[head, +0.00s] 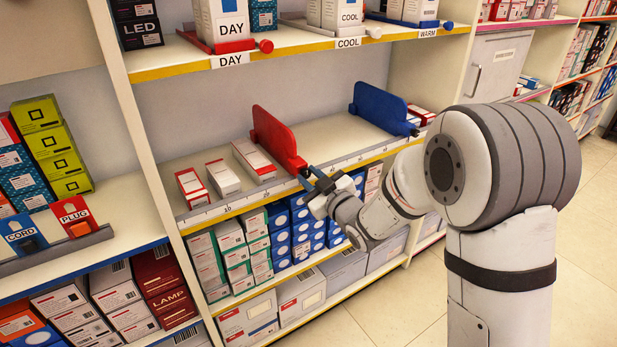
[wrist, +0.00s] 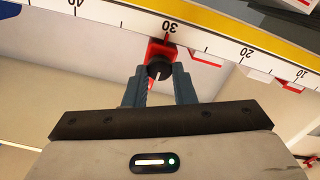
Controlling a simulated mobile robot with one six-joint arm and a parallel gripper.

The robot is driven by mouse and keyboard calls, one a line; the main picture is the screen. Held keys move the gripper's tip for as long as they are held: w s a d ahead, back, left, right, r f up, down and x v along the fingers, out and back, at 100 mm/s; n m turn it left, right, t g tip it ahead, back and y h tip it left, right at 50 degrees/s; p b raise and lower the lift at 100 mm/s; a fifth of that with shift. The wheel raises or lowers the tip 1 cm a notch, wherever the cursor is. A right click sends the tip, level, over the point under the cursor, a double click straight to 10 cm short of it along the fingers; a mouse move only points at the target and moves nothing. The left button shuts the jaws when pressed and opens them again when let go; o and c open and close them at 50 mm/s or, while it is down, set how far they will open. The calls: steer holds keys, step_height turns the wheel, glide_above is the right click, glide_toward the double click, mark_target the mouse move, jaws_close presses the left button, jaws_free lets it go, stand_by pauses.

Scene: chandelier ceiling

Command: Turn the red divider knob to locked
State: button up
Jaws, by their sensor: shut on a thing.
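The red divider (head: 277,138) stands upright on the middle shelf, across the ruler strip (head: 262,188). Its knob is at the front foot and is mostly hidden by my gripper in the head view. In the wrist view the red divider foot (wrist: 153,49) sits close to the 30 mark, and the dark round knob (wrist: 159,70) is between my fingertips. My gripper (head: 312,178) is shut on the knob; both fingers also show in the wrist view (wrist: 159,77). I cannot read a lock mark on the knob.
A blue divider (head: 381,106) stands farther right on the same shelf. Several small boxes (head: 222,178) lie left of the red divider. Stacked boxes (head: 291,229) fill the shelf below. The shelf between the two dividers is clear.

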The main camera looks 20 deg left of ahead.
steer(key=c, duration=0.3)
steer(key=shift+a, duration=0.2)
steer(key=shift+c, duration=0.3)
steer(key=shift+d, duration=0.15)
